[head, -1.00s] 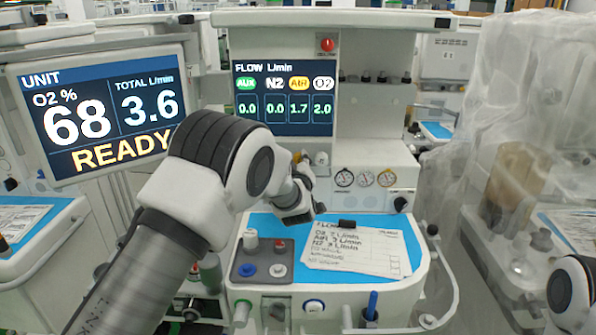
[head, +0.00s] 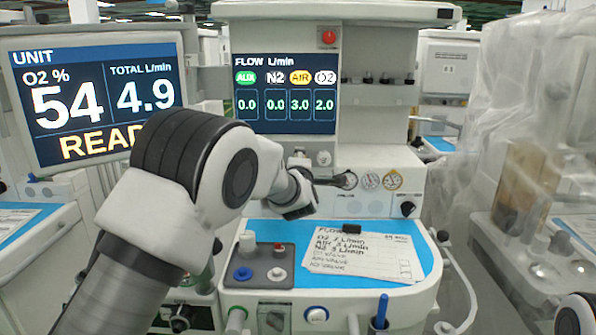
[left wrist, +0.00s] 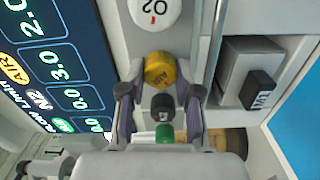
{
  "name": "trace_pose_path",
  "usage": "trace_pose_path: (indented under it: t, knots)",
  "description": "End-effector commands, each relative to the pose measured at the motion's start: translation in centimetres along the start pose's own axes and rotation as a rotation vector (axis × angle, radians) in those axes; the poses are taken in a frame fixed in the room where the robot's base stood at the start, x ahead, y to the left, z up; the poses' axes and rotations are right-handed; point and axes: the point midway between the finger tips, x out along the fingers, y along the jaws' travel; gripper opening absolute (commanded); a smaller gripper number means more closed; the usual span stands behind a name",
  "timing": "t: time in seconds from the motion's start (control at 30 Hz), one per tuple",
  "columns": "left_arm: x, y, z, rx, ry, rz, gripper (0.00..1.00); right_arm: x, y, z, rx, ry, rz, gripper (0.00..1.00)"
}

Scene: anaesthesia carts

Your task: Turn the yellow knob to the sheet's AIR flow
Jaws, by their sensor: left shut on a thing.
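The yellow AIR knob (left wrist: 163,70) shows between the fingertips in the left wrist view, in a row with a white O2 knob (left wrist: 153,10), a black knob (left wrist: 162,106) and a green knob (left wrist: 165,133). My left gripper (left wrist: 160,91) is shut on the yellow knob. In the head view my left arm hides the knob. The flow display (head: 285,92) reads AUX 0.0, N2 0.0, AIR 3.0, O2 2.0. The flow sheet (head: 375,262) on the blue worktop lists O2 2, AIR 3 and N2 3 L/min.
The unit monitor (head: 95,95) at left reads O2 54% and total 4.9 L/min. Round gauges (head: 370,181) sit right of my left gripper. A grey block with small knobs (head: 258,266) stands left of the sheet. A plastic-draped cart (head: 525,130) is at right.

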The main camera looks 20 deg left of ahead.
Motion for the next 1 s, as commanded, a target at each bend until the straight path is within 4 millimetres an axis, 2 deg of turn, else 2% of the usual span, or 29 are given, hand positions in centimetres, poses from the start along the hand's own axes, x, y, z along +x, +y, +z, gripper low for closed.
trace_pose_path:
  t: [0.03,0.2,0.73,0.77,0.8,0.83,1.0]
  knots:
    - [0.04,0.12,0.07,-0.023,-0.001,0.009,0.0,0.61,0.0,0.0,0.0,0.0,0.0,0.47]
    - [0.04,0.36,0.05,-0.079,-0.001,0.01,0.0,1.17,0.01,-0.01,0.0,0.0,0.0,0.47]
    - [0.04,0.62,0.05,-0.104,-0.001,0.011,0.0,1.3,0.01,0.0,0.0,0.0,0.0,0.47]
    - [0.04,0.62,0.05,-0.104,-0.001,0.011,0.4,1.3,0.01,0.0,0.0,0.0,0.0,0.47]
    - [0.04,0.62,0.05,-0.104,-0.001,0.011,0.54,1.3,0.01,0.0,0.0,0.0,0.0,0.47]
    - [0.04,0.59,0.05,-0.104,-0.001,0.011,0.58,1.3,0.01,0.0,0.0,0.0,0.0,0.47]
    - [0.02,0.35,0.04,-0.104,-0.001,0.006,0.58,1.32,0.01,0.0,0.0,0.0,0.0,0.47]
